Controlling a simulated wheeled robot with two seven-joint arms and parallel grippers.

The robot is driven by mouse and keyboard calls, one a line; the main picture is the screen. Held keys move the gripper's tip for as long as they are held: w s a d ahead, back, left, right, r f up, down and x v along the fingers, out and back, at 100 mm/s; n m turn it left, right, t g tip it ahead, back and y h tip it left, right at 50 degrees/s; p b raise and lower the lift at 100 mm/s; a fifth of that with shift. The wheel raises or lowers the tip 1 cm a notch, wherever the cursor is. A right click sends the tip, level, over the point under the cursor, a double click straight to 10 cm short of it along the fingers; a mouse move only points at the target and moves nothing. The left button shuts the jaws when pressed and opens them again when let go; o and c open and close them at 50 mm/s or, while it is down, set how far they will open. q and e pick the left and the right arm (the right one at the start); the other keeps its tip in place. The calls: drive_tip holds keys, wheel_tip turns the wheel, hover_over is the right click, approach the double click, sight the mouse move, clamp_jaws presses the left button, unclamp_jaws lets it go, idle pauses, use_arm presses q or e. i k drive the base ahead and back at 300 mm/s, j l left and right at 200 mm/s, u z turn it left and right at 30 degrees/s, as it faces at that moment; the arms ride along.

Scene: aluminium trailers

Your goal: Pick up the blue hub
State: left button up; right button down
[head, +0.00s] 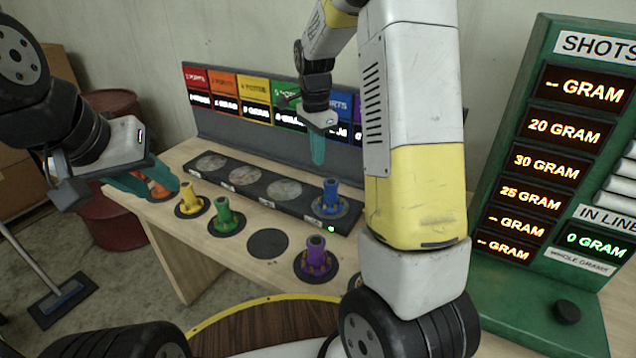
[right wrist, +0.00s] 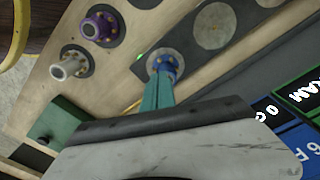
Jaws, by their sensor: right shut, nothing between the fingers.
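The blue hub (head: 329,197) stands upright on the rightmost round pad of a long black bar on the table, beside a small green light. It also shows in the right wrist view (right wrist: 164,64), partly hidden by the fingertips. My right gripper (head: 318,150) points down above and slightly behind the hub, its teal fingers (right wrist: 158,92) shut and empty. In the head view the fingertips look apart from the hub. My left gripper (head: 160,182) is at the table's left end, beside an orange hub (head: 160,192) that it partly covers; whether its jaws are open is unclear.
Yellow (head: 190,200), green (head: 225,215) and purple (head: 316,260) hubs stand on black discs in front of the bar (head: 270,189). A grey hub (right wrist: 70,65) shows in the right wrist view. One black disc (head: 267,244) is empty. A green display panel (head: 540,200) stands right.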

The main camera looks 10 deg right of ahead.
sight(330, 204)
drive_tip(key=i+j+z, duration=0.15)
drive_tip(key=j+z, duration=0.15)
drive_tip(key=i+j+z, duration=0.15)
drive_tip(key=j+z, duration=0.4)
drive_tip(key=j, duration=0.2)
drive_tip(key=i, duration=0.05)
